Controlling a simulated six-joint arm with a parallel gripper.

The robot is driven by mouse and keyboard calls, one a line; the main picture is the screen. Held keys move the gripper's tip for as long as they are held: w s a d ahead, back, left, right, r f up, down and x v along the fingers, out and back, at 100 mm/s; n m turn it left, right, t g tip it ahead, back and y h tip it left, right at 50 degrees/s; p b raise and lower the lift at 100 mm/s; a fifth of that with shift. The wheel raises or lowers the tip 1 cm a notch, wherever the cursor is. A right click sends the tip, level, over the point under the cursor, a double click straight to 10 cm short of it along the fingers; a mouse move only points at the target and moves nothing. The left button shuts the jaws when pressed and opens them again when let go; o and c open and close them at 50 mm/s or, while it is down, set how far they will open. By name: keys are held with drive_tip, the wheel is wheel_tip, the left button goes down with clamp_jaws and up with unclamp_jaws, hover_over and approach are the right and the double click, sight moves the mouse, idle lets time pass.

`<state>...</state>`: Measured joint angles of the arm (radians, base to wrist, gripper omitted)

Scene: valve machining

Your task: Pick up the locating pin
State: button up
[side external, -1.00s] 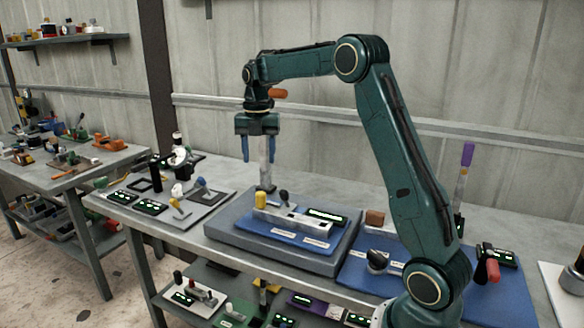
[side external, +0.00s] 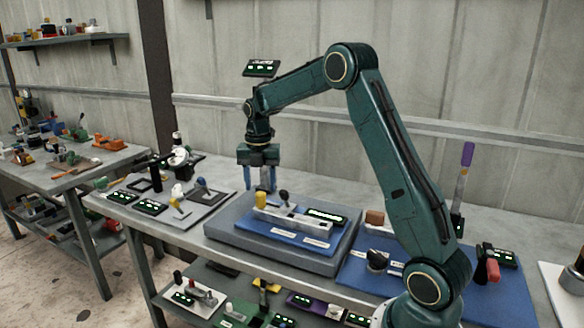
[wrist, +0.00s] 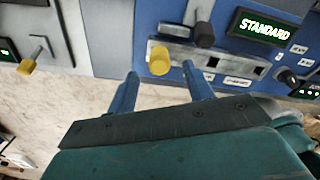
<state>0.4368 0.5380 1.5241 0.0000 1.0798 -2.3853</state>
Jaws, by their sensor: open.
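I take the yellow-headed pin (side external: 261,200) as the locating pin. It stands upright in the left part of a light metal block (side external: 292,217) on the blue plate of the grey fixture. In the wrist view, its round yellow head (wrist: 160,61) lies just ahead of my fingertips, between their lines. My gripper (side external: 261,188) is open and points down, with its two blue fingers just above the pin. In the wrist view, the gripper (wrist: 160,71) holds nothing. The pin's lower part is hidden in the block.
A dark-knobbed lever (side external: 284,197) stands close right of the pin. A lit STANDARD display (side external: 327,216) is on the blue plate. Behind my gripper, a display panel (side external: 262,68) shows above my forearm. A grey board with levers (side external: 201,190) lies to the left.

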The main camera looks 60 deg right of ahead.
sight(261, 193)
drive_tip(key=shift+f, duration=2.4)
drive_tip(key=shift+c, duration=0.2)
drive_tip(key=c, duration=1)
